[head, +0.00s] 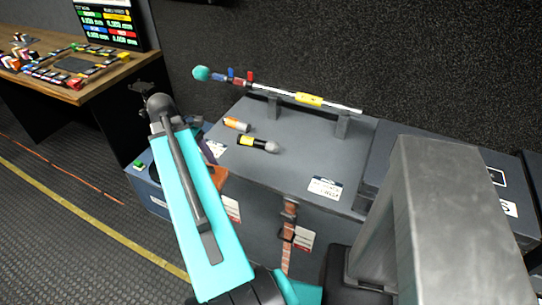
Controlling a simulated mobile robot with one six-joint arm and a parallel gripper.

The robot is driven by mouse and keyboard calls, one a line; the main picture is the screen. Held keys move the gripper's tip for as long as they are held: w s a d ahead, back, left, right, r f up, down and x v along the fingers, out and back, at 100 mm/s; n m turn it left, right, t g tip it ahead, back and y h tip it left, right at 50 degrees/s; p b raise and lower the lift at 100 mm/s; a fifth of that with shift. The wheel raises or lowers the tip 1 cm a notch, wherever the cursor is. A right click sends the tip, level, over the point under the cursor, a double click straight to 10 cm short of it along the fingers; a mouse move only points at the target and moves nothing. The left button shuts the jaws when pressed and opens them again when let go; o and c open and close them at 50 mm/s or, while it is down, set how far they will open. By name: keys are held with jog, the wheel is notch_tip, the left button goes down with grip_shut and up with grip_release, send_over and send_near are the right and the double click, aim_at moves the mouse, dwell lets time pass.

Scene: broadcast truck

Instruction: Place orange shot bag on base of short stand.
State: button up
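I cannot pick out the orange shot bag with certainty. A small brown-orange patch (219,178) shows just right of my teal arm link, at the left edge of the grey case; most of it is hidden, and I cannot tell what it is. I see no short stand or stand base that I can identify. My arm rises from the bottom of the head view and bends at a dark joint near the desk. My gripper is not visible, and nothing shows whether it holds anything.
A grey case (285,178) carries an orange-white cylinder (236,124), a black-yellow cylinder (258,145) and a pole (325,103) on two supports. A blue box (158,195) stands left, partly behind my arm. A wooden desk (100,78) is upper left. Floor at left is clear.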

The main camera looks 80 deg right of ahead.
aim_at(226, 171)
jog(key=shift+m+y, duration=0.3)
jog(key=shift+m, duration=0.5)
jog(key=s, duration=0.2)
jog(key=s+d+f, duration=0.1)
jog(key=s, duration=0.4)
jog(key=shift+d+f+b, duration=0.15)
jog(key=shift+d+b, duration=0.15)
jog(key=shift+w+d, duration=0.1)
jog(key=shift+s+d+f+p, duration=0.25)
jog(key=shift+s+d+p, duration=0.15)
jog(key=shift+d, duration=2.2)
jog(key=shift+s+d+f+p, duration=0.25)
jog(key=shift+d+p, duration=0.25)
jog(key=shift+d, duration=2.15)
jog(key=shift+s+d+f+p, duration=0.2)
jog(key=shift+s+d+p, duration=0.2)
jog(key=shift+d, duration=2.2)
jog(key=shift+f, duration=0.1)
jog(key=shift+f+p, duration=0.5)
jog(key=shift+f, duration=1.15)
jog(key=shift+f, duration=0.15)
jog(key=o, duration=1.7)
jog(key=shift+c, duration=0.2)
